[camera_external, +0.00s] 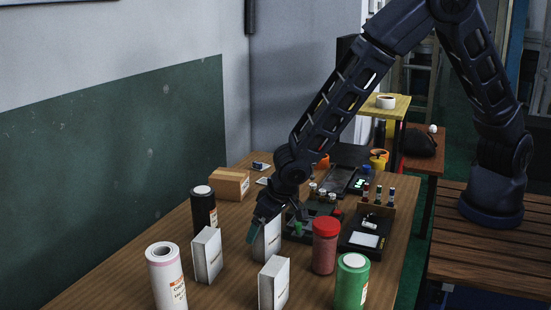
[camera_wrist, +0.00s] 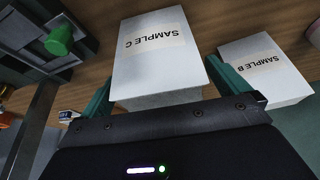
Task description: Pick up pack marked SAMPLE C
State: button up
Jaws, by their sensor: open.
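The pack marked SAMPLE C (camera_wrist: 155,60) is a white upright box, its label upside down in the wrist view. My gripper (camera_wrist: 158,74) is open, with one green finger on each side of this pack. I cannot tell whether the fingers touch it. In the external view my gripper (camera_external: 262,226) is low over the table at a white pack (camera_external: 268,243), partly covering it. The pack marked SAMPLE B (camera_wrist: 264,68) stands just right of the right finger in the wrist view.
Two more white packs (camera_external: 207,255) (camera_external: 273,284) stand on the wooden table (camera_external: 225,290) nearby. A red-lidded jar (camera_external: 325,247), a green bottle (camera_external: 351,284), a black bottle (camera_external: 203,212) and a white bottle (camera_external: 166,278) stand around them. Black trays (camera_external: 365,236) lie to the right.

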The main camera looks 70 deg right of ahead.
jog(key=c, duration=1.3)
jog(key=shift+r, duration=0.1)
